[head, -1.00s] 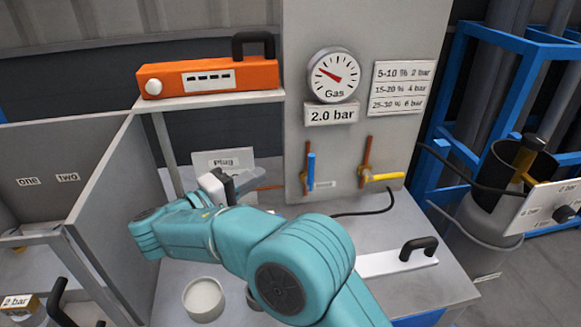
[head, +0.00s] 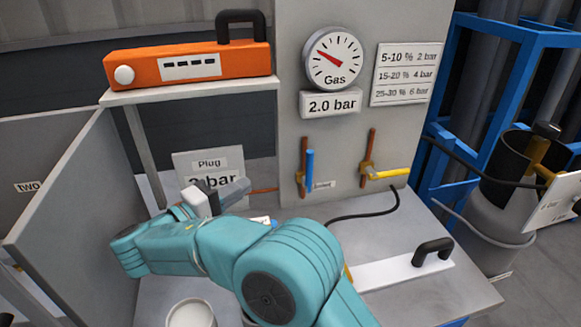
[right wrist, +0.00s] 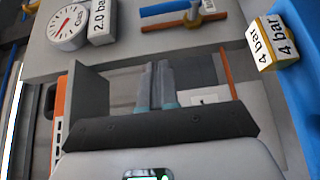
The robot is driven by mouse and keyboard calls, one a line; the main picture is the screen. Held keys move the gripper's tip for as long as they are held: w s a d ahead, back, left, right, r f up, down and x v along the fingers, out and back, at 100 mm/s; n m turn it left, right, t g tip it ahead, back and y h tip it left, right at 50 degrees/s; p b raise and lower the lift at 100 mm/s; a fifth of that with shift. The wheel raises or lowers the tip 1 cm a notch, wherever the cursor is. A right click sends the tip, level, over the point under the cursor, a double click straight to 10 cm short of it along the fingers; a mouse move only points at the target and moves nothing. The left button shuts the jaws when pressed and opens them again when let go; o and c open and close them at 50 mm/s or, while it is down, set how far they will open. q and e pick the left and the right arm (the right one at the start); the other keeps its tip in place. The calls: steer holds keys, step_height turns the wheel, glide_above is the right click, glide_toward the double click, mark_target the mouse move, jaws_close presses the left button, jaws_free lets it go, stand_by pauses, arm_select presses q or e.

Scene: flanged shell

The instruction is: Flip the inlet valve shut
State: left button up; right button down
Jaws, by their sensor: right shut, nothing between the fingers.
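Two valves sit on the grey panel. One has a blue handle (head: 310,170), upright along its copper pipe, with a small unreadable label beside it. The other has a yellow handle (head: 388,173), sticking out sideways to the right. I cannot read which is the inlet. The blue handle also shows at the top of the right wrist view (right wrist: 172,23). My right gripper (head: 243,189) is shut and empty, left of the blue handle and apart from it. Its grey fingers show together in the right wrist view (right wrist: 156,70). My left gripper is not in view.
A gas gauge (head: 334,58) above a 2.0 bar sign (head: 330,103) is on the panel. An orange box (head: 188,66) sits on a shelf. A Plug sign (head: 209,165) stands behind my gripper. A 4 bar block (right wrist: 275,45) shows at upper right in the wrist view.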

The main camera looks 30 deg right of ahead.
steer(key=p, duration=0.1)
glide_toward(308, 169)
steer(key=w+d+r, duration=0.1)
steer(key=w+d, duration=0.3)
steer(key=d, duration=0.2)
steer(key=shift+r, duration=0.15)
steer(key=shift+s, duration=0.15)
